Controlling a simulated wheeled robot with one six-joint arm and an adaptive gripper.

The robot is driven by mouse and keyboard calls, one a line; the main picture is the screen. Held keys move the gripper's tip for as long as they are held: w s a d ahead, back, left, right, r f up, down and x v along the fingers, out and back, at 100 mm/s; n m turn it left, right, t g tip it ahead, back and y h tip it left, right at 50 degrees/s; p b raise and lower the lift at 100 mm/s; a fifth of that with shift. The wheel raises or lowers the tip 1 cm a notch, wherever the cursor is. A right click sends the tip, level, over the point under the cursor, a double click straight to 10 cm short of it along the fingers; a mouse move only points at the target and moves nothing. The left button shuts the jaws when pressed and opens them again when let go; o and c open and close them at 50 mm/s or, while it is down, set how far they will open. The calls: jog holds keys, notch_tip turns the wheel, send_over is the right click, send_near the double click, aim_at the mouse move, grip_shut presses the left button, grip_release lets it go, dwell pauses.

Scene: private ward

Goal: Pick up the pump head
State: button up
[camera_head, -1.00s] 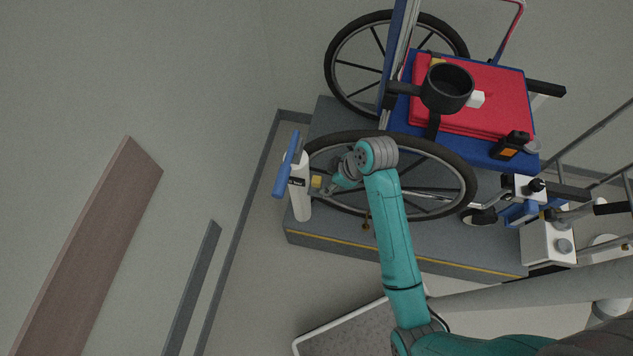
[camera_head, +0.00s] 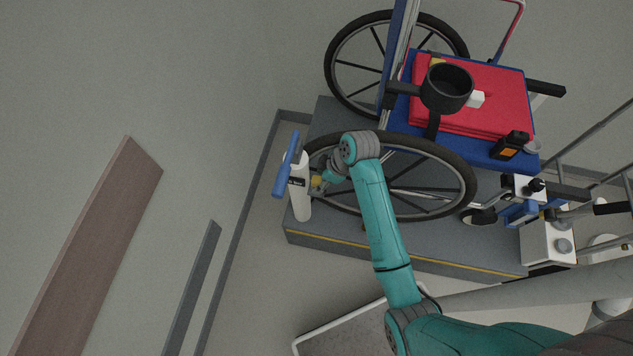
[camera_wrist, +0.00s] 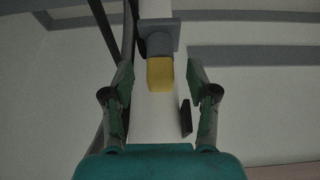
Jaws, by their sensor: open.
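A pump with a white barrel (camera_head: 301,205) and a blue handle (camera_head: 287,163) stands at the left end of the grey platform. A small yellow block, which I take for the pump head (camera_head: 316,181), sits at the barrel's right side. My gripper (camera_wrist: 160,72) is open, one finger on each side of the pump head, with gaps visible on both sides. In the head view my gripper (camera_head: 324,183) is beside the pump head, partly hidden by my wrist.
A wheelchair wheel (camera_head: 440,155) stands right behind my wrist. The grey platform (camera_head: 400,240) lies below. White and black equipment (camera_head: 547,242) stands at right.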

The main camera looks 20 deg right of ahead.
jog(key=shift+f, duration=0.2)
grip_shut()
jog(key=shift+r, duration=0.2)
